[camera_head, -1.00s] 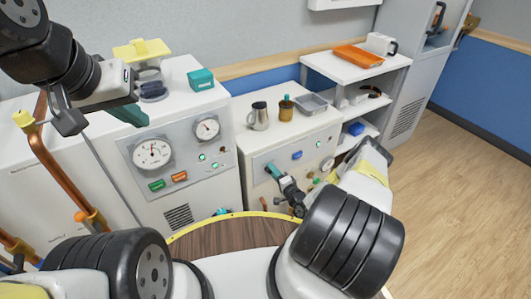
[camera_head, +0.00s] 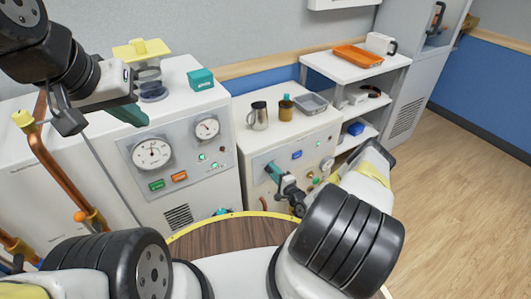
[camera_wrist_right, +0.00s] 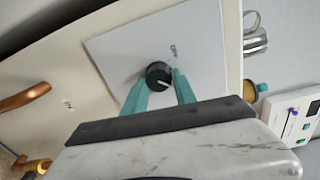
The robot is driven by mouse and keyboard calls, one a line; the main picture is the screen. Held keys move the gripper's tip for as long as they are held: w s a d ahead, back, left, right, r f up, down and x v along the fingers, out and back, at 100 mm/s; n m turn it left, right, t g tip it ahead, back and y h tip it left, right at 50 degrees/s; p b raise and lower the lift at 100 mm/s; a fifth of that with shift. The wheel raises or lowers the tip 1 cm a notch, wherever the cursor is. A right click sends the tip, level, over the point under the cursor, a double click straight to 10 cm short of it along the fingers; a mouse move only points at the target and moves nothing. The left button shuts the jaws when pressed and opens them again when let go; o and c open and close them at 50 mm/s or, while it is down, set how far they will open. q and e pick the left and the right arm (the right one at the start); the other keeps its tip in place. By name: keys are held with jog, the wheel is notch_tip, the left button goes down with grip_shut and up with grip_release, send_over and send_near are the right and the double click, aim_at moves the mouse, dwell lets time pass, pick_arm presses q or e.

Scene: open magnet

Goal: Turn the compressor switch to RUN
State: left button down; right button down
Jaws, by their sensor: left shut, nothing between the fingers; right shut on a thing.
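The compressor switch is a round black knob (camera_wrist_right: 158,76) with a white pointer line, on a light grey panel (camera_wrist_right: 112,48) in the right wrist view. The pointer is angled toward the lower right of that picture. A small dark label (camera_wrist_right: 174,52) beside the knob is too small to read surely. My right gripper (camera_wrist_right: 160,90) has its teal fingers shut on the knob, one on each side. In the head view my right gripper (camera_head: 274,172) is at the cabinet's front panel and hides the knob. My left gripper (camera_head: 130,114) is shut and empty, in front of the gauge cabinet.
The gauge cabinet (camera_head: 195,105) stands left of the switch cabinet (camera_head: 246,140). Copper pipes (camera_head: 58,175) run at the left. Open floor (camera_head: 465,190) lies at the right.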

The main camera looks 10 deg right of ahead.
jog(key=c, duration=1)
grip_release()
jog(key=shift+s+d, duration=0.1)
jog(key=v, duration=0.7)
jog(key=shift+s, duration=0.3)
jog(key=shift+d, duration=0.1)
